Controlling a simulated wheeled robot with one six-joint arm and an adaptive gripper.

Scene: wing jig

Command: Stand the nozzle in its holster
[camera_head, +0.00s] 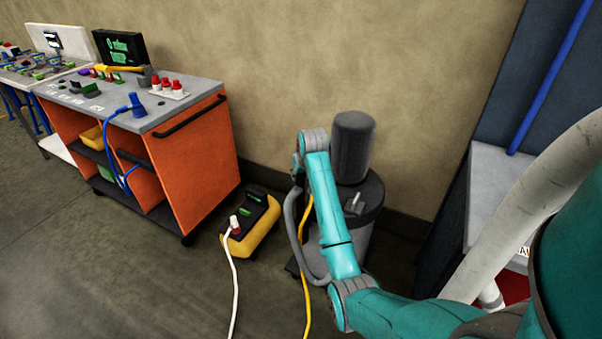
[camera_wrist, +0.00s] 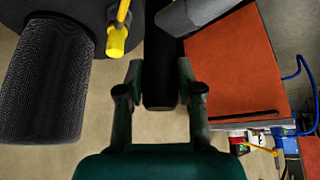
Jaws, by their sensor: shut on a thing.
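In the wrist view my gripper (camera_wrist: 159,70) is closed around a long black part (camera_wrist: 160,90), which runs away from me between the two fingers. I take it to be the nozzle. A grey angular piece (camera_wrist: 195,12) shows just beyond the fingers; whether it belongs to the nozzle is unclear. In the head view the fingers and the nozzle are hidden behind my wrist. A grey hose (camera_head: 288,222) hangs beside my forearm towards the vacuum (camera_head: 362,240). I cannot pick out the holster with certainty.
The vacuum's dark cylinder (camera_head: 352,148) also shows in the wrist view (camera_wrist: 45,80), left of my gripper. A yellow-black box (camera_head: 250,240) and cables lie on the floor. An orange cart (camera_head: 190,150) with a crowded grey top stands left. The wall is close behind.

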